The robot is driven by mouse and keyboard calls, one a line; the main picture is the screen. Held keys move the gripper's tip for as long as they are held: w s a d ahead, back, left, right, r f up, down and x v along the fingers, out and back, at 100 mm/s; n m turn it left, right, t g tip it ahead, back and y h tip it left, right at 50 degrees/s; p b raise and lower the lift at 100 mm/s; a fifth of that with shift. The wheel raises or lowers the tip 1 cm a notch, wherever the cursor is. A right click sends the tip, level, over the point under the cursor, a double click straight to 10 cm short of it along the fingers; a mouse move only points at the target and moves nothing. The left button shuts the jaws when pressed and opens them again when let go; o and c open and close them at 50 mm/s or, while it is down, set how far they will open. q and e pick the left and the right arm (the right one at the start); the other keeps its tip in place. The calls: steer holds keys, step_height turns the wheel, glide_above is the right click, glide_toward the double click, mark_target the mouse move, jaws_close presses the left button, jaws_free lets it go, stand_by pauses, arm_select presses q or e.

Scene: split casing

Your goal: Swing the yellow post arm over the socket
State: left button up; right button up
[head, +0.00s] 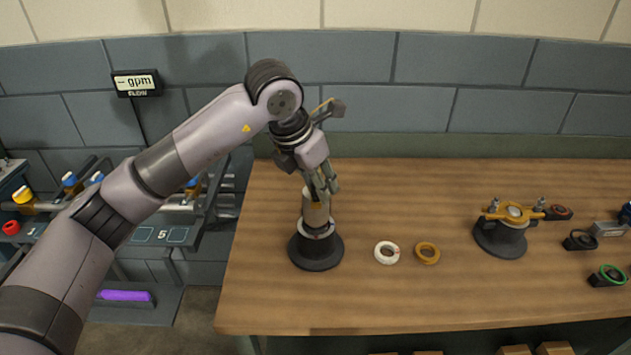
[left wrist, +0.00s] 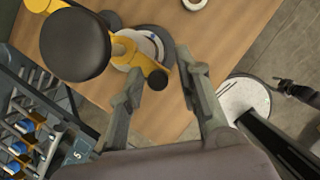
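A yellow arm (left wrist: 141,62) crosses the left wrist view at upper left. It has a large dark round knob (left wrist: 75,45) and a small dark tip that shows between my fingers. Behind it is a dark round base with a pale ring (left wrist: 150,40). In the head view my left gripper (head: 324,183) points down at the top of a tan upright piece (head: 316,213) on a dark round base (head: 315,255). The left fingers stand apart in the wrist view (left wrist: 165,82); I see no grip on anything. I cannot tell which part is the socket. My right gripper is not seen.
A white ring (head: 387,253) and an orange ring (head: 427,253) lie right of the base. A dark casing (head: 501,240) with a yellow clamp stands further right, near several small parts. The front middle of the wooden table (head: 400,300) is clear.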

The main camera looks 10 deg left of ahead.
arm_select(q)
steer(key=shift+o, duration=0.2)
steer(key=shift+s+a, duration=0.1)
steer(key=shift+a, duration=0.05)
steer(key=v, duration=1.2)
